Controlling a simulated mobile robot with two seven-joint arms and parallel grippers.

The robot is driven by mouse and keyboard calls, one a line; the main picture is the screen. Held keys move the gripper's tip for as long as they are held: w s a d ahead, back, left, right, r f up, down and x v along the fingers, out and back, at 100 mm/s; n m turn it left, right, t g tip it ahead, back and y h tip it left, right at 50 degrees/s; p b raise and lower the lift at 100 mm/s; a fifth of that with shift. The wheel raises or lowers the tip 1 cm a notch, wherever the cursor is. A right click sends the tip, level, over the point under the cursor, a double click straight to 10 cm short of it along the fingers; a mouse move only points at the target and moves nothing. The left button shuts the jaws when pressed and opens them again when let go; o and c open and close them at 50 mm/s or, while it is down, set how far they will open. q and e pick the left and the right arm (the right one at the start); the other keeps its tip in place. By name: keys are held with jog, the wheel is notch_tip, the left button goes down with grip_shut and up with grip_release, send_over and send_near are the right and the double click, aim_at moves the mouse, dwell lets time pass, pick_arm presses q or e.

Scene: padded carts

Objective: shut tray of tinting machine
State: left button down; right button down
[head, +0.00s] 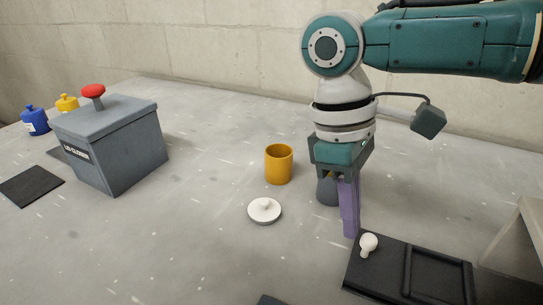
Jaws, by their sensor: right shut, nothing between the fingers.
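A black tray (394,262) with a recessed rectangle lies at the lower right. A white knob (368,243) stands on its left end. A beige, box-like body (514,246), which may be the tinting machine, shows in part at the right edge, and the tray's right end reaches toward it. My right gripper (348,233) points down with its purple fingers together and empty. Its tips are just left of the white knob in the picture; I cannot tell whether they touch the tray. My left gripper is not in view.
An orange cup (278,165) and a white lid (264,211) stand left of my right gripper. A dark grey container (326,191) is partly hidden behind it. A grey box with a red button (112,148), blue jar (34,121), yellow jar (67,103) and black mat (30,186) are at left.

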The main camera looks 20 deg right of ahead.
jog(key=s+d+p, duration=0.1)
jog(key=s+p, duration=0.1)
jog(key=p, duration=0.1)
jog(key=s+d+r+p, duration=0.1)
jog(key=s+d+p, duration=0.1)
jog(key=p, duration=0.1)
jog(key=shift+s+d+p, duration=0.1)
jog(key=shift+d+p, duration=0.15)
jog(key=shift+p, duration=0.1)
jog(key=p, duration=0.5)
send_over(440, 278)
jog(key=shift+w+a+f, duration=0.15)
jog(key=shift+w+f, duration=0.05)
jog(key=shift+f, duration=0.1)
jog(key=shift+s+f, duration=0.1)
jog(key=shift+s, duration=0.1)
jog(key=shift+f, duration=0.1)
